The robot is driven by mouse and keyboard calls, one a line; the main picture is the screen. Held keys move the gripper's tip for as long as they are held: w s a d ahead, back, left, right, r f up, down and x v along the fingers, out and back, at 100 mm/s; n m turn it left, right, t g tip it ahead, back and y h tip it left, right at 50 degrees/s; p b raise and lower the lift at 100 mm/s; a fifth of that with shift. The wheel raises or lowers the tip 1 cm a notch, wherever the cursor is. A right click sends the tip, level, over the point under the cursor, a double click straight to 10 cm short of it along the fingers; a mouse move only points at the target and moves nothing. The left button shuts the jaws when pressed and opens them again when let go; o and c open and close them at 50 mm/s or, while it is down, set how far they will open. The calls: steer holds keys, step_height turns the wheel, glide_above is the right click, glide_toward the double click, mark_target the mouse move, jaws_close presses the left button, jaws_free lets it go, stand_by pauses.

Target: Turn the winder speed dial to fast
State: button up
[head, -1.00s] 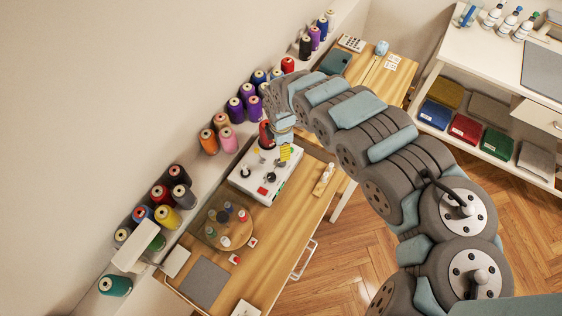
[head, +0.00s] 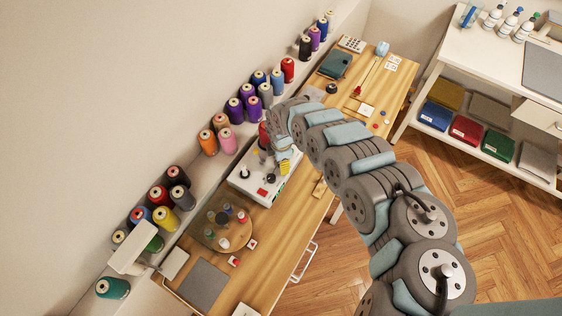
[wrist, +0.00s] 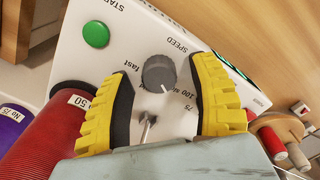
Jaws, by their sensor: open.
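The winder (head: 247,184) is a white box on the wooden bench in the head view. In the wrist view its panel (wrist: 128,32) fills the middle. The grey speed dial (wrist: 159,73) sits under the word SPEED, with "fast" to its left and "100" and "75" to its lower right. Its pale pointer mark faces down in the picture, away from "fast". My gripper (wrist: 165,85) is open, its yellow-padded fingers on either side of the dial, with visible gaps. Whether the fingertips reach the dial's depth I cannot tell. In the head view the gripper (head: 285,166) is over the winder's right part.
A green START button (wrist: 96,34) is left of the dial. A large red spool (wrist: 50,130) is close beside the left finger. Thread cones (head: 228,140) line the wall shelf.

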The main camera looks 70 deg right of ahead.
steer(key=shift+c, duration=0.3)
jaws_close()
